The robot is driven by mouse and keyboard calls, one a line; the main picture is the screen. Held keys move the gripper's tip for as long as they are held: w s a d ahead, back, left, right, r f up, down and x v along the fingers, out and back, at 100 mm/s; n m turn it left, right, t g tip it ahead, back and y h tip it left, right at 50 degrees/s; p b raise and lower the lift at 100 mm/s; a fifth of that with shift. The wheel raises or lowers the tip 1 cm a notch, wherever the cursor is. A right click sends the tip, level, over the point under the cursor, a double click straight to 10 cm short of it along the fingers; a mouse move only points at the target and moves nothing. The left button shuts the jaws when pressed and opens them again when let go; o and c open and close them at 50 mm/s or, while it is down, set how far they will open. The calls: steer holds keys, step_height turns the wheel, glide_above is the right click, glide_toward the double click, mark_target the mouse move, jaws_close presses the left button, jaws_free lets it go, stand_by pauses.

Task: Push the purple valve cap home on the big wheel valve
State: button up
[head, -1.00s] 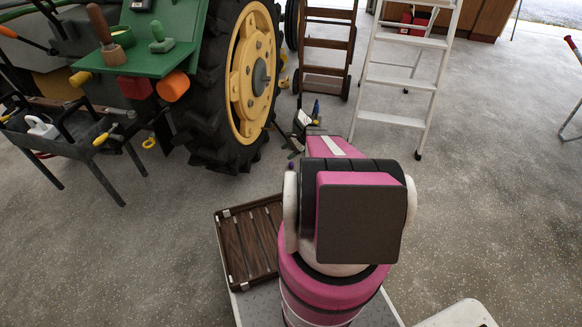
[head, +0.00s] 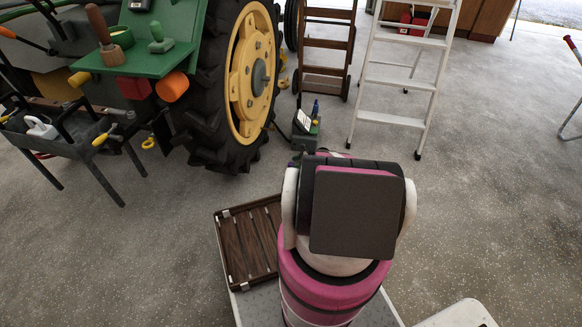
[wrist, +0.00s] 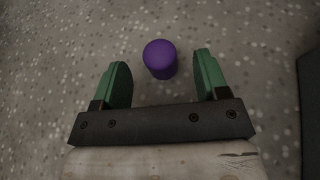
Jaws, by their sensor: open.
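The purple valve cap (wrist: 160,58) shows in the wrist view as a short cylinder with a smooth round top. It appears between the two green fingertips of my gripper (wrist: 162,66), with clear gaps on both sides. My gripper is open and holds nothing. I cannot tell how far the cap lies beyond the fingertips, or what it rests on. The big wheel (head: 235,90) is at the upper left in the head view, with a black tyre and yellow hub. I cannot make out its valve. My arm hides most of my gripper in the head view.
A brown slatted tray (head: 250,240) lies left of my arm. A grey box with tools (head: 306,130) stands beyond it. A white stepladder (head: 405,80) and a wooden hand truck (head: 325,50) stand behind. A tool cart (head: 60,145) is at left.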

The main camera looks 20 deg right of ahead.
steer(key=x, duration=0.5)
steer(key=shift+a, duration=0.15)
steer(key=shift+r, duration=0.1)
steer(key=c, duration=1)
